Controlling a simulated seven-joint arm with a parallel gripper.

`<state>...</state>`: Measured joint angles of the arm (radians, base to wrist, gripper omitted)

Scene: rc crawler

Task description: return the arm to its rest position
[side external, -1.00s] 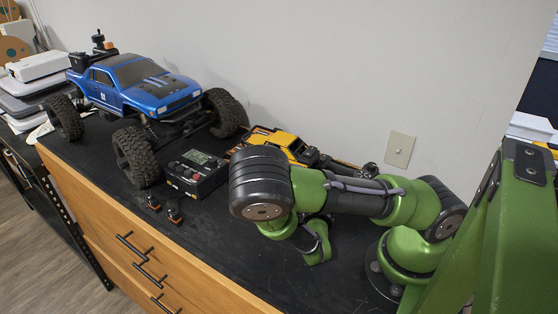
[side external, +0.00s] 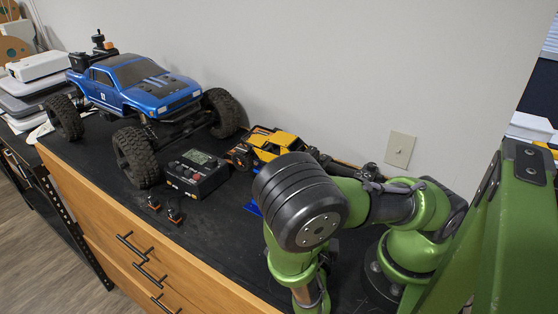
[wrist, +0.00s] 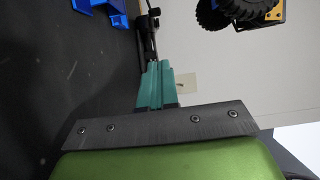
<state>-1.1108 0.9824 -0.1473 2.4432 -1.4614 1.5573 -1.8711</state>
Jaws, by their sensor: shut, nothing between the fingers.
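My green arm is folded close over the right part of the black bench top in the side external view, its large black joint toward the camera. My gripper (wrist: 157,68) shows in the wrist view as two teal fingers pressed together, with nothing between them. In the side external view the fingers are hidden behind the arm or out of frame. The fingers point toward the wall side of the bench, and I cannot tell their exact height above it.
A yellow crawler (side external: 275,142) stands near the wall, its wheels (wrist: 240,8) at the wrist view's top. A blue part (wrist: 93,6) lies by it. A blue truck (side external: 145,85), a charger (side external: 196,174) and small connectors (side external: 173,215) are left. A wall outlet (side external: 399,149) is behind.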

